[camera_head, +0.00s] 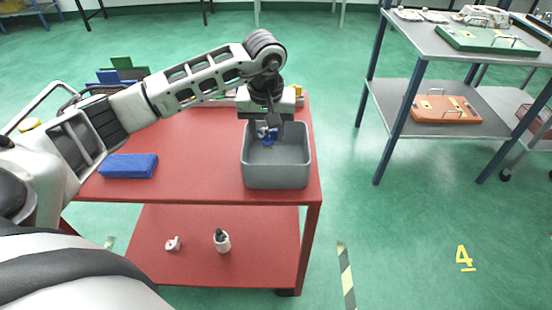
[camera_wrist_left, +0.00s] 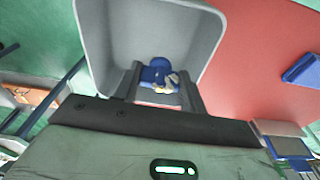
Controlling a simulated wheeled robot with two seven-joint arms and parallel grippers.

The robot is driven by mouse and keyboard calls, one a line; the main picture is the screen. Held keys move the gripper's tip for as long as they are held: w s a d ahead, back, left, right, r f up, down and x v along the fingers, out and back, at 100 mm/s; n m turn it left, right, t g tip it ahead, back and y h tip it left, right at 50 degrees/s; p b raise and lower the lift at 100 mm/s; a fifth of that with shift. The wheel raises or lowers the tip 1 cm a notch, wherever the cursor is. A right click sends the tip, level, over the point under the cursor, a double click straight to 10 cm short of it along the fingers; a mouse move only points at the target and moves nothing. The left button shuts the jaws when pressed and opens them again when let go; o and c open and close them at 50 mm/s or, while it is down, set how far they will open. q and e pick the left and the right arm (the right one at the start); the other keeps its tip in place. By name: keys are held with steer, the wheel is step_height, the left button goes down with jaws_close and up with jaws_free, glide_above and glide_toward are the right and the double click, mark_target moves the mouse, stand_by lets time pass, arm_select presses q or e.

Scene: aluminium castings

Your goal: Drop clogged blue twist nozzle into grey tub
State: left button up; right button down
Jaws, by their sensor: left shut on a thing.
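The grey tub (camera_head: 276,178) stands on the red cart's top at its right end. My left gripper (camera_head: 268,133) reaches down over the tub's far part. It is shut on the blue twist nozzle (camera_head: 270,138), which also shows between the fingers in the left wrist view (camera_wrist_left: 158,72). The tub's inside (camera_wrist_left: 118,30) lies beyond the nozzle in that view, and the tub floor in sight looks empty. Whether the nozzle touches the tub cannot be told. My right gripper is in neither view.
A blue box-like block (camera_head: 129,166) lies on the red cart top (camera_head: 200,180) at the left. A small white bottle (camera_head: 222,241) and a white part (camera_head: 173,243) are on the lower shelf. A grey rack (camera_head: 420,75) stands at the right, apart from the cart.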

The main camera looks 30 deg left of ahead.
arm_select(q)
steer(key=o, duration=1.1)
steer(key=shift+c, duration=0.2)
step_height(320, 180, up, 16)
steer(key=s, duration=0.1)
steer(key=shift+s+d, duration=0.35)
steer(key=shift+d, duration=0.1)
steer(key=shift+f, duration=0.1)
